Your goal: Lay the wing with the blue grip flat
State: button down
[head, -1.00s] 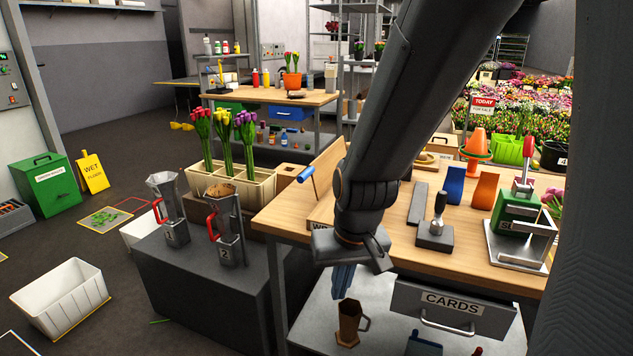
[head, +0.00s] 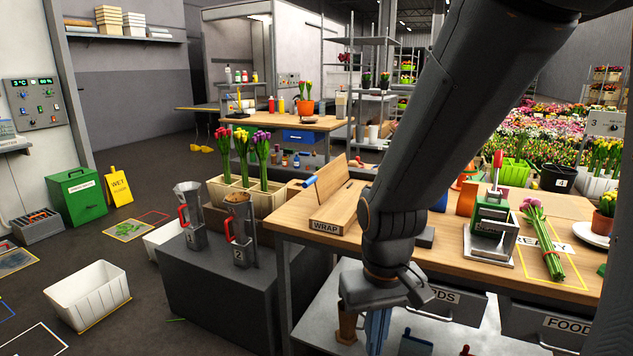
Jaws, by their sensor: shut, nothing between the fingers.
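The wing (head: 331,179) is a wooden board standing raised and tilted at the left of the workbench. Its blue grip (head: 309,182) sticks out on its left side. It rises beside a flat wooden board labelled WRAP (head: 326,227) at the bench's front left corner. My gripper (head: 377,332) points down in front of the bench, lower than the bench top and right of the wing. Its bluish fingers are together and hold nothing; their tips reach the bottom of the picture. It is apart from the wing and the grip.
Two metal jugs (head: 239,232) stand on a grey block left of the bench, with a tulip crate (head: 245,197) behind. Right on the bench are a green press (head: 490,220) and a tulip bunch (head: 540,240). My arm hides the bench's middle.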

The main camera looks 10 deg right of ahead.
aim_at(327, 180)
jog(key=u, duration=0.05)
jog(key=i, duration=1.35)
jog(key=z, duration=0.55)
